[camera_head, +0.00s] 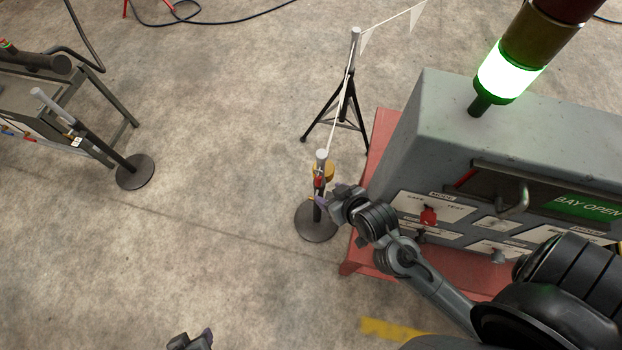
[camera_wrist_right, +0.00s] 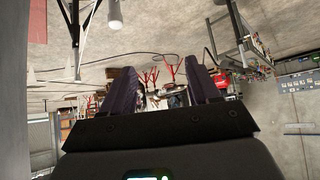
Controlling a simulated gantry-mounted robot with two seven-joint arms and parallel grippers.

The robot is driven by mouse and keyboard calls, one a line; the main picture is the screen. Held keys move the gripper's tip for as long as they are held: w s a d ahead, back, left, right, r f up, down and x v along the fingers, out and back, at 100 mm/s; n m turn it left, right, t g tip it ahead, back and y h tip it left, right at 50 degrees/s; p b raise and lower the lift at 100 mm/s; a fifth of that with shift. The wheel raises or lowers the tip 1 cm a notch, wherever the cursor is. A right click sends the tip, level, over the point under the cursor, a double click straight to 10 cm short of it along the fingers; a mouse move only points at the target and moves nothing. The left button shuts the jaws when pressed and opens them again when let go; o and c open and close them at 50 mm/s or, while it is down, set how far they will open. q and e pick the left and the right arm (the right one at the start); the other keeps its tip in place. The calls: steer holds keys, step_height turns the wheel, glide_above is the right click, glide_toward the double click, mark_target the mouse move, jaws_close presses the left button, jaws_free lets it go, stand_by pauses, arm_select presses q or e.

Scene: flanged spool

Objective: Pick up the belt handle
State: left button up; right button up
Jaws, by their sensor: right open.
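A post (camera_head: 321,157) with a pale cap stands on a round dark base (camera_head: 316,228) left of the grey console. Near its top are a yellow part (camera_head: 323,171) and a small red piece (camera_head: 319,182); I take the red piece to be the belt handle, but it is too small to be sure. My right gripper (camera_head: 324,200) is at the post, just below the red piece, with its jaws open. The right wrist view shows its two dark fingers apart (camera_wrist_right: 162,92), with small unclear things beyond them. My left gripper (camera_head: 190,341) is cut off by the bottom edge.
A grey console (camera_head: 430,140) with a lit green lamp stands on a red base (camera_head: 350,268) to the right. A black tripod (camera_head: 342,110) stands behind the post. Another post (camera_head: 100,144) stands by a bench at left. The floor between is clear.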

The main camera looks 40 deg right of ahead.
mark_target(318, 182)
steer(key=w+d+f+m+t+h+b, duration=0.1)
steer(key=w+f+m+h+b, duration=0.25)
steer(key=f+b, duration=1.05)
steer(key=w+d+f+m+t+h+b, duration=0.15)
steer(key=w+f+h+b, duration=0.25)
steer(key=f+b, duration=1.1)
steer(key=w+d+f+m+t+h+b, duration=0.1)
steer(key=w+f+m+t+h+b, duration=0.2)
steer(key=f+b, duration=1.1)
steer(key=shift+g+h, duration=0.55)
steer(key=shift+h, duration=0.1)
steer(key=w+d+r+b, duration=0.1)
steer(key=w+d+b, duration=0.1)
steer(key=w+d+r+b, duration=0.1)
steer(key=w+r+b, duration=0.1)
steer(key=shift+d, duration=0.4)
steer(key=shift+w+d+f+b, duration=0.15)
steer(key=shift+w+d+b, duration=0.25)
steer(key=shift+b, duration=0.2)
steer(key=b+x, duration=0.1)
steer(key=x, duration=0.2)
steer(key=shift+w+d, duration=0.1)
steer(key=shift+w, duration=0.05)
steer(key=shift+w+d+r+b, duration=0.2)
steer(key=shift+w+d+b, duration=0.1)
steer(key=shift+s+a, duration=0.1)
